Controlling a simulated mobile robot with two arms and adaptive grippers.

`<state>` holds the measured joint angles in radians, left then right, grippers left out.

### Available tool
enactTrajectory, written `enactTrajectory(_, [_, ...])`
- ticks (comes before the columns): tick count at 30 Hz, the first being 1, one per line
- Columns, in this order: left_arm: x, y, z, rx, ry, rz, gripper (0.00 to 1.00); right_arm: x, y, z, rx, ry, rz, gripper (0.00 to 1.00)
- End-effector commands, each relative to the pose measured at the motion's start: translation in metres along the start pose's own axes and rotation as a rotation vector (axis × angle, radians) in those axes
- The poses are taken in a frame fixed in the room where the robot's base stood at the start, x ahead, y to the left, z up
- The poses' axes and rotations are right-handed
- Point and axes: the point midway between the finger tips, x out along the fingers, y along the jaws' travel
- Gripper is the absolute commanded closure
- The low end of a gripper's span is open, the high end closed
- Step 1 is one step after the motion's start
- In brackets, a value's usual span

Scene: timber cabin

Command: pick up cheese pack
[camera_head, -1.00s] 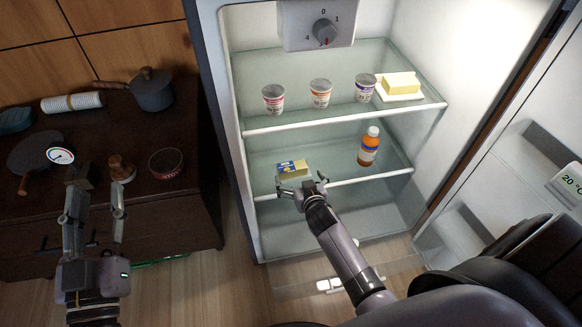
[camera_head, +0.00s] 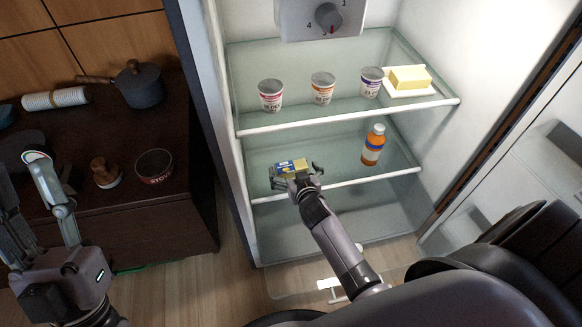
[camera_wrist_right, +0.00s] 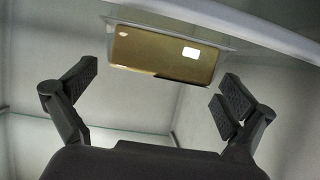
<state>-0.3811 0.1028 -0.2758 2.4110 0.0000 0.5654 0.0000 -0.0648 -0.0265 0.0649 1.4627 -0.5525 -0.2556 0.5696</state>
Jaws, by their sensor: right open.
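The cheese pack (camera_head: 291,167), a small yellow and blue box, lies on the lower glass shelf of the open fridge near its front left. My right gripper (camera_head: 297,178) is at the front of that shelf with its fingers spread around the near side of the pack. In the right wrist view the pack (camera_wrist_right: 163,55) shows a plain gold-brown face, ahead of and between the two open fingertips (camera_wrist_right: 160,88), with gaps on both sides.
An orange bottle (camera_head: 373,146) stands right of the pack on the same shelf. The upper shelf (camera_head: 300,118) holds three yogurt cups and butter (camera_head: 409,78) on a white dish. The dark cabinet (camera_head: 150,225) at left carries a pot (camera_head: 139,88) and a tin (camera_head: 154,166).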

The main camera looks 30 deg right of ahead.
Motion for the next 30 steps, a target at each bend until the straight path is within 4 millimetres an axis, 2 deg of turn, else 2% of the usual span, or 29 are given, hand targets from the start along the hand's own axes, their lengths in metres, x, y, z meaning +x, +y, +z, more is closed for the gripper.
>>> enactTrajectory(7, [0.0002, 0.0001, -0.0015, 0.000, 0.007, 0.000, 0.60, -0.0002, -0.0003, 0.0001, 0.000, 0.000, 0.000, 0.01])
enactTrajectory(30, [0.0002, 0.0001, -0.0012, 0.000, 0.004, 0.000, 0.60, 0.0001, -0.0001, -0.0017, -0.001, 0.003, 0.000, 0.51])
